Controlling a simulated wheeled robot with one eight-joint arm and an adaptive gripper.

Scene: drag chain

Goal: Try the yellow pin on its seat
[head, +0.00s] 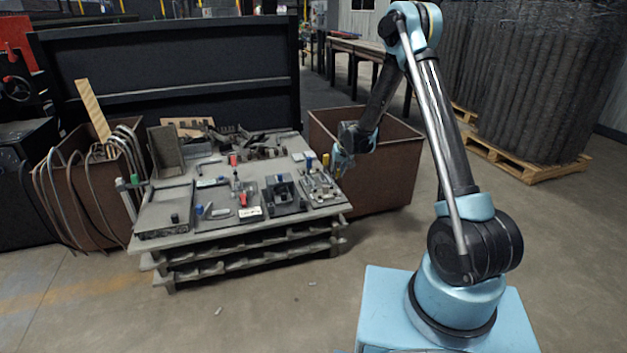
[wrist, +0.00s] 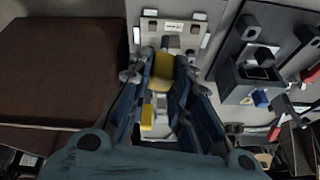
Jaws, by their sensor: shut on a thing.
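The yellow pin (wrist: 163,68) is between my fingertips in the wrist view. My gripper (wrist: 160,76) is shut on it. In the head view my gripper (head: 340,166) is over the right side of the table, with a little yellow (head: 338,173) showing at its tips. A pale fixture plate (wrist: 176,24) with a small label lies beyond the pin in the wrist view. It also shows at the table's right end in the head view (head: 321,187). The pin's lower end and the seat are hidden, so I cannot tell whether they touch.
Another yellow piece (wrist: 147,114) shows between my fingers, lower in the wrist view. A dark fixture (wrist: 246,72) stands right of the plate. A brown bin (wrist: 60,75) is close on the left; in the head view it (head: 390,180) stands beside the table (head: 240,232).

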